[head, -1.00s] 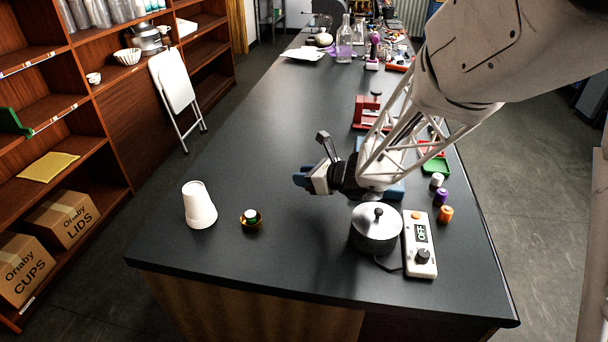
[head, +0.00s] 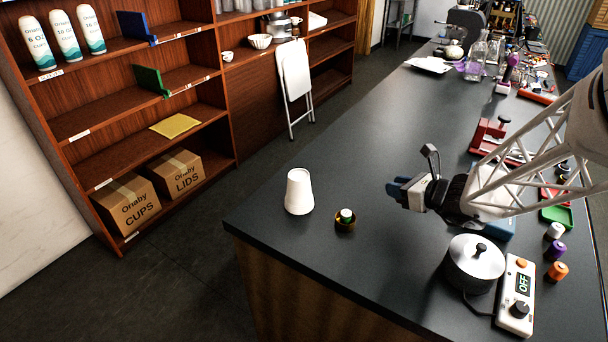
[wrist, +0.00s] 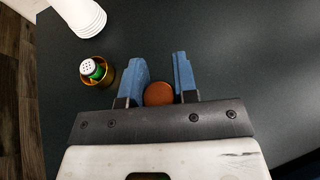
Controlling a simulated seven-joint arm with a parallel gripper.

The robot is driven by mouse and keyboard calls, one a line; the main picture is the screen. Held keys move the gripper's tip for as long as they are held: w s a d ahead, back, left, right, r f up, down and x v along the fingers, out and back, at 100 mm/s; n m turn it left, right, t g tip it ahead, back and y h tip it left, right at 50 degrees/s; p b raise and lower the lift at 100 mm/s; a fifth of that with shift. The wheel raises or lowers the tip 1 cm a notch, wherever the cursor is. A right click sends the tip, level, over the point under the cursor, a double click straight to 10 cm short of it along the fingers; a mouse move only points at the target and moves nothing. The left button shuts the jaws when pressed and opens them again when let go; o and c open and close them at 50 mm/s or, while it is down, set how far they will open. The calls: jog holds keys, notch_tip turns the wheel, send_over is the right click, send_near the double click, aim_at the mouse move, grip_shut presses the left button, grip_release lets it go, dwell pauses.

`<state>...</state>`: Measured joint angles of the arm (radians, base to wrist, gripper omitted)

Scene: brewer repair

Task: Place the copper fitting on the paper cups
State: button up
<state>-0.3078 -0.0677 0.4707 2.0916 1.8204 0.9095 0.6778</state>
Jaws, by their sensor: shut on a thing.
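The paper cups (head: 299,192) stand as an upside-down white stack on the dark counter, left of my gripper in the head view. Their edge also shows at the top left of the wrist view (wrist: 82,15). My gripper (head: 397,190) is above the counter, right of the cups and apart from them. In the wrist view, its blue fingers (wrist: 160,78) are shut on a round copper-brown piece, the copper fitting (wrist: 158,94). The fitting is hidden in the head view.
A small brass dish (head: 345,226) holding a green-and-white item sits between cups and gripper. A lidded pot (head: 474,264) and a control box (head: 516,296) are at the front right. A red device (head: 490,136) stands behind the arm. The counter behind the cups is clear.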

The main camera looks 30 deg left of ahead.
jog(key=s+a+r+n+g, duration=0.4)
jog(key=s+a, duration=0.2)
jog(key=s, duration=0.4)
jog(key=s+a+r+n+g, duration=0.3)
jog(key=s+a+r+g, duration=0.2)
jog(key=s, duration=0.6)
jog(key=shift+s+a+r+n, duration=0.15)
jog(key=shift+a+r+n, duration=0.2)
jog(key=shift+a, duration=0.4)
jog(key=shift+a+f, duration=0.1)
send_over(293, 174)
jog(key=shift+a+f, duration=0.1)
jog(key=shift+f, duration=0.65)
jog(key=shift+f, duration=0.1)
jog(key=shift+f, duration=1.65)
jog(key=shift+f, duration=0.15)
jog(key=o, duration=0.9)
jog(key=shift+o, duration=0.2)
